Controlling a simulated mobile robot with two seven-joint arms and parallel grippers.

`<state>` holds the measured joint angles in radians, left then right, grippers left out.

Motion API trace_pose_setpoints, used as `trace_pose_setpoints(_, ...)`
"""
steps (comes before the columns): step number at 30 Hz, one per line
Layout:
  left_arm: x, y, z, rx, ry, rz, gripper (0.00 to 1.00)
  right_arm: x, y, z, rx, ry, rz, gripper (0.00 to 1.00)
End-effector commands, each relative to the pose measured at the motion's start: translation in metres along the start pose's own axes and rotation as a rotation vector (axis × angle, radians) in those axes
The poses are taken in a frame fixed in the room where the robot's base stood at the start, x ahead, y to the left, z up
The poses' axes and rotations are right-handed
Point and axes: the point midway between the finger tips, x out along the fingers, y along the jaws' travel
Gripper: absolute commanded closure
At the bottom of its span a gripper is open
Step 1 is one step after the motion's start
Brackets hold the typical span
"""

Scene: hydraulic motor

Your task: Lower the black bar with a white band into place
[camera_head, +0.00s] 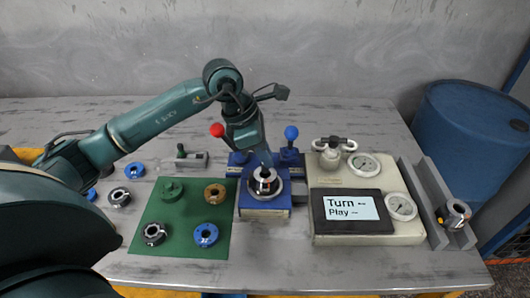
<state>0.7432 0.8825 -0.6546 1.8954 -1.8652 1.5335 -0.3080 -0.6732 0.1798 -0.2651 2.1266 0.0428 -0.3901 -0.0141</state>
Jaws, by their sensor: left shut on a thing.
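My left gripper (264,160) points down over the blue fixture (264,206) in the middle of the table. It is shut on the black bar with a white band, which is mostly hidden; only a small dark and pale part (265,177) shows below the fingers. The bar is above or inside the round metal part (264,188) on the fixture; I cannot tell how deep it sits. My right gripper is not in view.
A green mat (180,240) with several ring parts lies left of the fixture. A pale test box (335,182) with gauges and a screen (352,208) stands close to its right. Red (217,130) and blue (291,132) knobs stand up behind. A grey rail (440,205) is at the right.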

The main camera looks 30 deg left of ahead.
Motion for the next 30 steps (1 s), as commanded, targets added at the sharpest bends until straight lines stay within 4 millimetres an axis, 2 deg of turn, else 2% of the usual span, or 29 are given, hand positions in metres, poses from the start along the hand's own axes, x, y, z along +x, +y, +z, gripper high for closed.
trace_pose_setpoints(30, 0.0054, 0.0002, -0.0021, 0.000, -0.001, 0.001, 1.00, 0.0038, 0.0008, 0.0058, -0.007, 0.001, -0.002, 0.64)
